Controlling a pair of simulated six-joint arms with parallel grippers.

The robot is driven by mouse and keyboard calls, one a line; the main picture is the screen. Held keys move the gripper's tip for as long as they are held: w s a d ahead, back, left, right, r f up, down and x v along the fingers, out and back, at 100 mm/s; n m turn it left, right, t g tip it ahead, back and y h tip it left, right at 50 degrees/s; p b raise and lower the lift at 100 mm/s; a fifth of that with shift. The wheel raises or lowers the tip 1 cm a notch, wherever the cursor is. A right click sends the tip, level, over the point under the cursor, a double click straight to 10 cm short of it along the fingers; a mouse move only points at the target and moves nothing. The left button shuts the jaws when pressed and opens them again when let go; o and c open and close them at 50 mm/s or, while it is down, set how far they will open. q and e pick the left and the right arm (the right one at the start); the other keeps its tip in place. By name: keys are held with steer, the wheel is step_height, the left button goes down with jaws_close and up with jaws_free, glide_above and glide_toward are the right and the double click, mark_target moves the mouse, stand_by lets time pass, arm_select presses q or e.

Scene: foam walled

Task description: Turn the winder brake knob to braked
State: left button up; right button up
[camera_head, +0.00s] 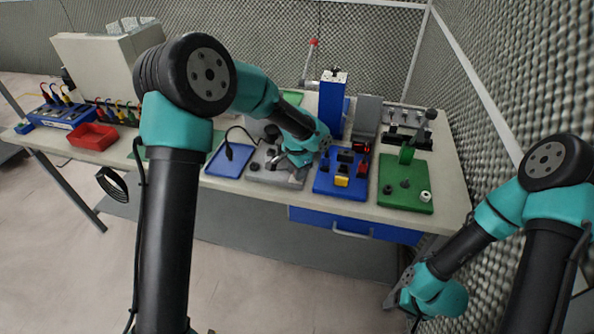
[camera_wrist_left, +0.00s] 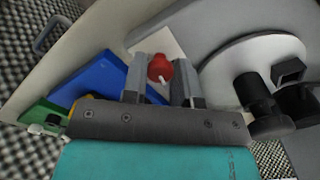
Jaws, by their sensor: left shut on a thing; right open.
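The brake knob (camera_wrist_left: 158,66) is red with a white pointer and shows between my left fingers in the left wrist view. The pointer slants toward the lower right of that view. My left gripper (camera_wrist_left: 163,82) is shut on it. In the head view my left gripper (camera_head: 296,163) is over the grey winder base (camera_head: 267,178) and hides the knob. A pale round disc (camera_wrist_left: 238,68) with black parts stands beside it in the wrist view. My right gripper (camera_head: 396,301) is open and empty, low in front of the table at the right.
A blue board (camera_head: 341,188) with yellow and red blocks lies right of the winder, then a green board (camera_head: 404,194). A blue tray (camera_head: 229,160) lies to the left. A red bin (camera_head: 93,137) stands farther left. A blue drawer (camera_head: 352,229) hangs under the tabletop.

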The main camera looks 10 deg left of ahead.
arm_select(q)
steer(key=m, duration=0.6)
steer(key=shift+m, duration=0.4)
steer(key=o, duration=0.9)
steer(key=shift+o, duration=0.2)
steer(key=shift+r, duration=0.15)
step_height(320, 180, up, 17)
stand_by(0.4)
